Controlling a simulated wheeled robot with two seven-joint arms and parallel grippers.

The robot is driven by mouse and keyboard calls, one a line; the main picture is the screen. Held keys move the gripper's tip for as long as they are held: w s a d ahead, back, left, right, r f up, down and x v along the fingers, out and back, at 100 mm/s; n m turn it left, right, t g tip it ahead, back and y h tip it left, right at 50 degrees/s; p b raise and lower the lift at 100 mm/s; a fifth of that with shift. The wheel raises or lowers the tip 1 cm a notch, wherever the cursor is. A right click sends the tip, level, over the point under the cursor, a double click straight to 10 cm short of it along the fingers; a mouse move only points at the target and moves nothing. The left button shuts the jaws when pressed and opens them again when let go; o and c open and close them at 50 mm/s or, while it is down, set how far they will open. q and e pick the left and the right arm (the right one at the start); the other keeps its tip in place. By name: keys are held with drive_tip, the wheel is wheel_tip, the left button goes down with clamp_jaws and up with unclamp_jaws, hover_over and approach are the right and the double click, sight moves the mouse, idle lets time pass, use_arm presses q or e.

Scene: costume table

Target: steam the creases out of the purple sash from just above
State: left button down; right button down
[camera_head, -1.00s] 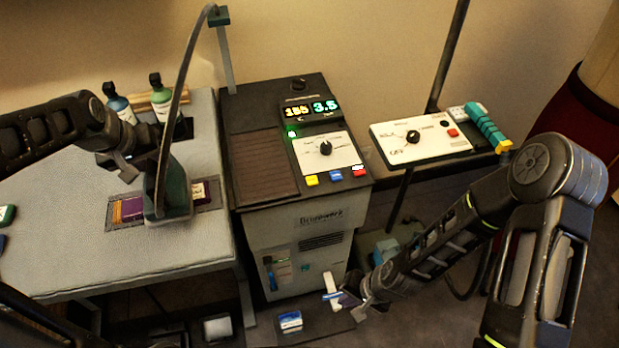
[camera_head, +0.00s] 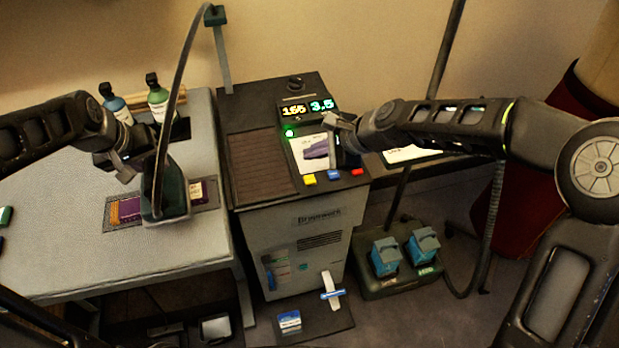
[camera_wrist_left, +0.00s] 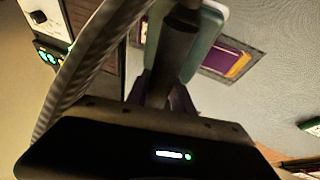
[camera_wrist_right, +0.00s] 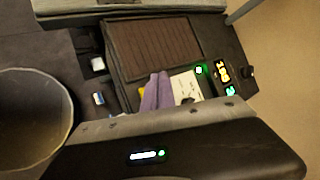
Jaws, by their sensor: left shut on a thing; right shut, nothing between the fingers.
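The purple sash (camera_head: 130,208) lies flat in a dark-edged, gold-ended rectangle on the grey padded table; it also shows in the left wrist view (camera_wrist_left: 218,62). A dark green steamer head (camera_head: 172,190) with a grey hose covers the sash's middle; whether it touches the cloth I cannot tell. My left gripper (camera_head: 132,170) is shut on the steamer's handle. My right gripper (camera_head: 338,130) is shut and empty, over the dial panel of the steam station (camera_head: 325,220), hiding the dial in the head view. Its display lights up orange and teal, beside a green lamp.
Two bottles (camera_head: 158,98) stand at the table's back. Yellow, blue and red buttons (camera_head: 333,175) line the station's front edge. A lever with a blue crossbar (camera_head: 332,292) and blue pedals (camera_head: 386,257) are low down. A white panel (camera_head: 405,154) is partly behind my right arm.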

drive_tip(key=shift+w+r, duration=0.3)
drive_tip(key=shift+r, duration=0.2)
drive_tip(key=shift+w+r, duration=0.25)
drive_tip(key=shift+r, duration=0.25)
drive_tip(key=shift+f, duration=0.15)
approach(304, 176)
drive_tip(key=shift+w+a+r+x, duration=0.1)
drive_tip(key=shift+r+x, duration=0.05)
drive_tip(key=shift+x, duration=0.7)
drive_tip(key=shift+w+a+r+x, duration=0.1)
drive_tip(key=shift+a+x, duration=0.05)
drive_tip(key=shift+x, duration=0.65)
drive_tip(key=shift+a+r+x, duration=0.1)
drive_tip(key=shift+r+x, duration=0.05)
drive_tip(key=shift+x, duration=0.7)
drive_tip(key=shift+f, duration=0.85)
idle(3.2)
